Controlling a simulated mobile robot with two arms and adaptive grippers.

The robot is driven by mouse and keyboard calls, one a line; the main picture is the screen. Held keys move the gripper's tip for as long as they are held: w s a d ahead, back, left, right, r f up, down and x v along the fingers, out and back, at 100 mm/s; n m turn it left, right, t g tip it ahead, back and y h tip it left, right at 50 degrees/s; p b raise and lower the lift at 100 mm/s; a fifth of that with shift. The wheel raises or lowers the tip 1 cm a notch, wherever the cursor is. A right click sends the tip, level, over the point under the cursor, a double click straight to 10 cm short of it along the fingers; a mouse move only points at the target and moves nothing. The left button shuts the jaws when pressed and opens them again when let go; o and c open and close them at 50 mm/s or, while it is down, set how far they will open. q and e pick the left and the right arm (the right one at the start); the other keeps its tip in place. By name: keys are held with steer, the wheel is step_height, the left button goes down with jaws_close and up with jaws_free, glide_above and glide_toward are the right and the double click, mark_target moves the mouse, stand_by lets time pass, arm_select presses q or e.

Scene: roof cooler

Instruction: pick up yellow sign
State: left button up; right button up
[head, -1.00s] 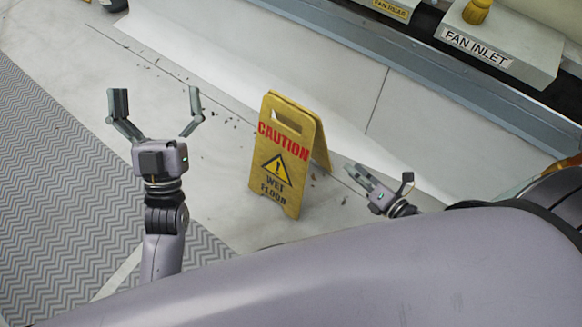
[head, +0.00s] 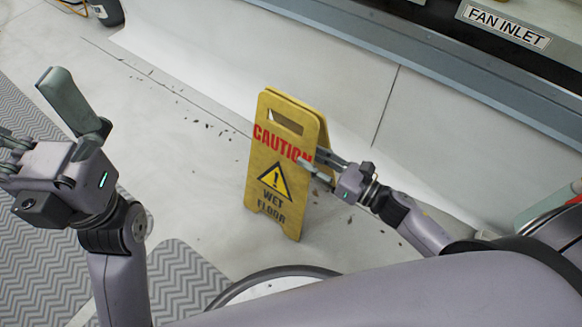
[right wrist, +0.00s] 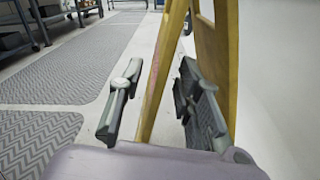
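The yellow sign (head: 284,130), a folding caution wet floor board, stands upright on the pale floor in the middle of the head view. My right gripper (head: 316,165) is at the sign's right edge. In the right wrist view, the gripper (right wrist: 160,105) is open, with its fingers on either side of one yellow panel (right wrist: 165,65). The right finger lies in front of the other panel. I cannot tell whether either finger touches the sign. My left gripper (head: 38,115) is open and empty at the left, apart from the sign.
A grey zigzag-pattern mat (head: 175,285) lies at the left. A wall ledge and a unit labelled fan inlet (head: 505,26) run along the upper right. A dark object (head: 107,11) stands at the top left. Small debris is scattered on the floor.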

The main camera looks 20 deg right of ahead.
mark_target(288, 145)
steer(key=shift+b+x, duration=1.15)
steer(key=shift+x, duration=2.45)
steer(key=shift+f, duration=0.1)
steer(key=shift+c, duration=0.2)
jaws_close()
